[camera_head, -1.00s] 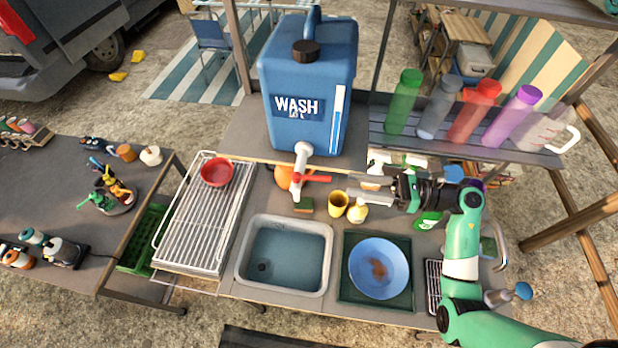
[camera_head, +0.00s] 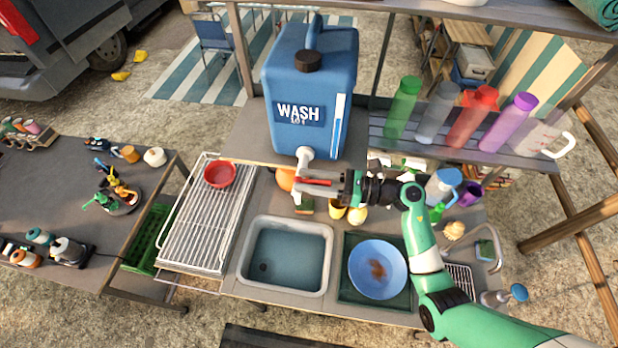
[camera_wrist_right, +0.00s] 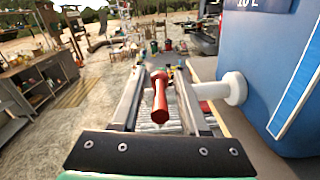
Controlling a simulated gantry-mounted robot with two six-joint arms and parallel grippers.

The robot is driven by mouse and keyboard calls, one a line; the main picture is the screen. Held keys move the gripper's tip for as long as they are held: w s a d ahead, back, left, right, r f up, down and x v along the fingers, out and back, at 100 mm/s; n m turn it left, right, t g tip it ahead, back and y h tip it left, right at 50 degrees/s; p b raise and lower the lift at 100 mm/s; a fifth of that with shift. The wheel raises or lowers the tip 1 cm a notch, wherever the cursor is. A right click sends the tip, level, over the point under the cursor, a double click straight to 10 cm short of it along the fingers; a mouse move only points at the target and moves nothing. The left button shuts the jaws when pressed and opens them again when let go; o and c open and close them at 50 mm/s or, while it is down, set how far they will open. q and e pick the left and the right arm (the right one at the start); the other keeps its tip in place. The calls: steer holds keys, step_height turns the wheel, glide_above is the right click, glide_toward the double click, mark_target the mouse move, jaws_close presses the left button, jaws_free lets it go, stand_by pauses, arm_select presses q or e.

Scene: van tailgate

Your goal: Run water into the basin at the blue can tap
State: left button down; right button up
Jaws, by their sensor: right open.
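The blue can (camera_head: 311,85), marked WASH, stands on a raised shelf. Its white tap (camera_head: 305,154) sticks out low at the front and has a red lever (camera_head: 316,182). My right gripper (camera_head: 305,182) is open at the tap, with its fingers on either side of the red lever. The right wrist view shows the red lever (camera_wrist_right: 160,96) between the two fingers, with gaps at both sides. No stream of water shows. My left gripper is not in view.
A blue bowl (camera_head: 378,268) with a brown stain sits on a green mat right of the basin. A dish rack (camera_head: 196,228) with a red bowl (camera_head: 220,174) is at left. A sponge (camera_head: 305,206) and yellow cup (camera_head: 337,209) stand behind the basin. Bottles (camera_head: 404,108) line the right shelf.

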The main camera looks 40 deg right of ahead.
steer(key=shift+c, duration=0.2)
jaws_close()
stand_by(0.9)
steer(key=shift+a, duration=0.1)
